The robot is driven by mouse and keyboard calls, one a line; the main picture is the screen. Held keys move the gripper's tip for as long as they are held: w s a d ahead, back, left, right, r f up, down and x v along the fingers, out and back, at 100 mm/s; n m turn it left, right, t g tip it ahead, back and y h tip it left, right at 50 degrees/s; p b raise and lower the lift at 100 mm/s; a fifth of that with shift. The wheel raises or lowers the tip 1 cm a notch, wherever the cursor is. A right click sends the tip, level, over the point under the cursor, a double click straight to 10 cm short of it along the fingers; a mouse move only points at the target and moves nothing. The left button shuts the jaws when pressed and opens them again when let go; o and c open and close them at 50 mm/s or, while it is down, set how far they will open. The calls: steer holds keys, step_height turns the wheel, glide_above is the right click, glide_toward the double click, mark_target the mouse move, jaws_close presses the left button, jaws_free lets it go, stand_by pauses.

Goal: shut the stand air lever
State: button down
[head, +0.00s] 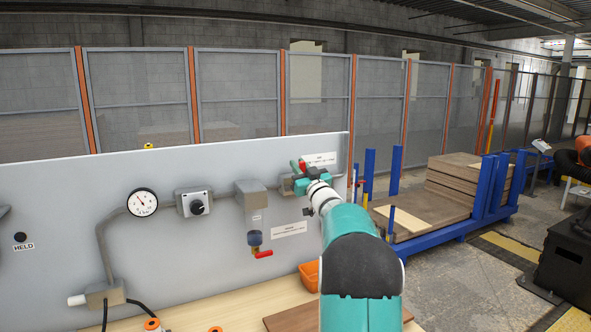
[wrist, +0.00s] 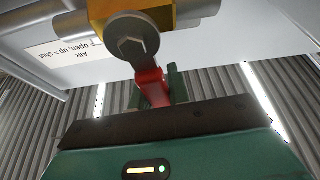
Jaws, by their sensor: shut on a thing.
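The stand air lever (head: 302,164) is a red handle on a valve at the right end of the grey panel. Its red tip shows just above my gripper (head: 308,184) in the head view. In the wrist view the red lever (wrist: 151,86) runs from a large bolt on a brass-coloured valve body (wrist: 181,14) to between the green fingers of my gripper (wrist: 157,92), which is shut on it. The fingers hide part of the lever, and its exact angle is hard to tell. An AIR label (wrist: 80,50) beside the valve partly reads "open, up = shut".
Left of the valve, the grey panel (head: 60,185) carries a filter with a second red handle (head: 263,254), a knob box (head: 194,203) and a gauge (head: 142,203). An orange bin (head: 309,275) stands on the wooden bench below. A blue rack (head: 425,238) with boards is at right.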

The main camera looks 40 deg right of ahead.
steer(key=shift+s+d+m, duration=0.1)
steer(key=shift+d+m, duration=0.15)
steer(key=shift+m, duration=0.45)
steer(key=shift+h, duration=0.4)
steer(key=c, duration=1.3)
jaws_free()
steer(key=shift+d, duration=0.1)
steer(key=v, duration=1.4)
steer(key=shift+r, duration=0.1)
